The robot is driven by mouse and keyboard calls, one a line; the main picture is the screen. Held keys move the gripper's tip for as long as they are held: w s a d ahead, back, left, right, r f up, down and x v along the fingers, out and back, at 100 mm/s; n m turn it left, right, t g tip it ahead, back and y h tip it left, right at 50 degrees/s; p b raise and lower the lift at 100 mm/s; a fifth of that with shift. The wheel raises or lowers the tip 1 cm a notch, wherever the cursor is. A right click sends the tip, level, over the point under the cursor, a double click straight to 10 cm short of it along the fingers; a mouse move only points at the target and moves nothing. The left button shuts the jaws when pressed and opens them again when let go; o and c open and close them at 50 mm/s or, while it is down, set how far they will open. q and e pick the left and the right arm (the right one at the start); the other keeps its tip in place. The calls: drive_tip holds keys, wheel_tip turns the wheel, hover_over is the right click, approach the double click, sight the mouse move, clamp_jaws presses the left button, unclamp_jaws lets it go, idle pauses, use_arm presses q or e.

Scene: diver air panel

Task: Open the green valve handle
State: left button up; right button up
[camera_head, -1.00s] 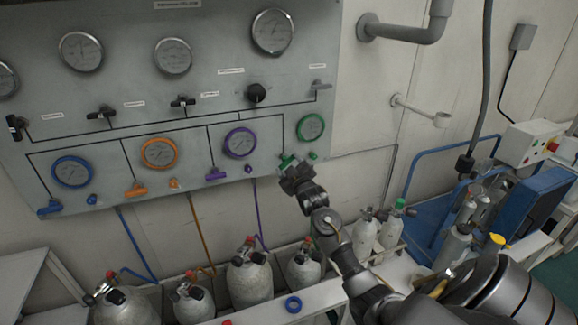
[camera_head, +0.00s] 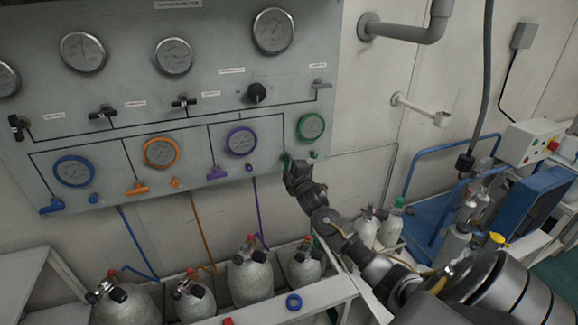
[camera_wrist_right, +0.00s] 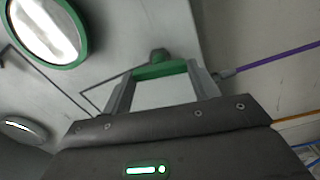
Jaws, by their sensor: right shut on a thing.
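The green valve handle (camera_head: 286,158) is at the lower right of the grey panel, below the green-rimmed gauge (camera_head: 311,127). My right gripper (camera_head: 290,166) is at the handle and covers most of it in the head view. In the right wrist view, the green handle (camera_wrist_right: 161,70) spans between the two fingertips of my right gripper (camera_wrist_right: 160,78), which is shut on it. The green-rimmed gauge (camera_wrist_right: 48,28) shows at the upper left there. My left gripper is not in view.
A small green knob (camera_head: 313,154) sits just right of the handle. The purple valve handle (camera_head: 216,172) and orange valve handle (camera_head: 137,189) are further left. Gas cylinders (camera_head: 250,275) stand on a shelf below the panel.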

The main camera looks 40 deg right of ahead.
idle(0.3)
drive_tip(key=o, duration=1)
drive_tip(key=shift+s+a+f, duration=0.15)
drive_tip(key=shift+s, duration=0.3)
drive_tip(key=shift+b+v, duration=1.6)
drive_tip(key=shift+v, duration=3.3)
